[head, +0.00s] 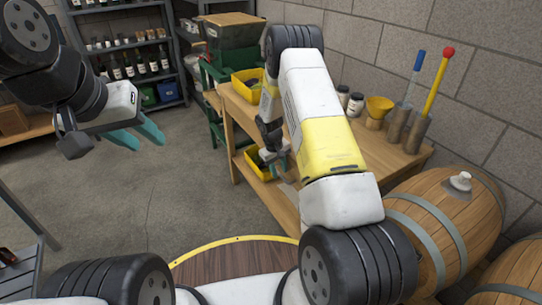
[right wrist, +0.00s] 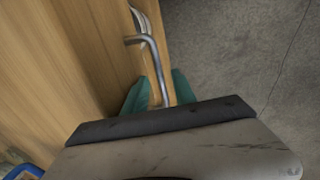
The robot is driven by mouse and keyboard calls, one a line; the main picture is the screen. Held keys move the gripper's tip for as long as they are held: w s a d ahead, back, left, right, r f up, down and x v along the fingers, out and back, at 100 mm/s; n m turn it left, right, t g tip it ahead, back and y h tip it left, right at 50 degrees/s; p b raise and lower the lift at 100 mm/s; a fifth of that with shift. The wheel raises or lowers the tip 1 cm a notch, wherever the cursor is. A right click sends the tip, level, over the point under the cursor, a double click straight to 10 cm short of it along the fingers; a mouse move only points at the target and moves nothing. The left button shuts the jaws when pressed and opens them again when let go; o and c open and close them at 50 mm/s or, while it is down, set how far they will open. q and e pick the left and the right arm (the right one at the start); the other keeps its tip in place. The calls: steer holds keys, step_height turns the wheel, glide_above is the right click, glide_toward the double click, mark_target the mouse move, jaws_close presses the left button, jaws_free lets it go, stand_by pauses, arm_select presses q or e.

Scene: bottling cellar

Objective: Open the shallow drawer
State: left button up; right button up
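In the right wrist view a light wooden front (right wrist: 90,50) fills the left side. A curved metal bar handle (right wrist: 149,45) stands out from it. My right gripper (right wrist: 159,88) has its two teal fingers apart, one on each side of the handle's near part. I cannot tell whether either finger touches it. In the head view my right gripper (head: 277,168) is low at the front of the wooden workbench (head: 236,112); my arm hides much of the bench front. I cannot tell how far the drawer is out. My left gripper (head: 140,134) is open and empty above the floor, away from the bench.
Yellow bins (head: 247,82) sit on and under the bench. Jars (head: 355,104), a yellow funnel (head: 379,107) and brushes in holders (head: 413,131) stand at its back right. Barrels (head: 478,207) are at the right. The concrete floor is clear at left.

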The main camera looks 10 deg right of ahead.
steer(key=shift+f, duration=0.1)
jaws_close()
stand_by(1.4)
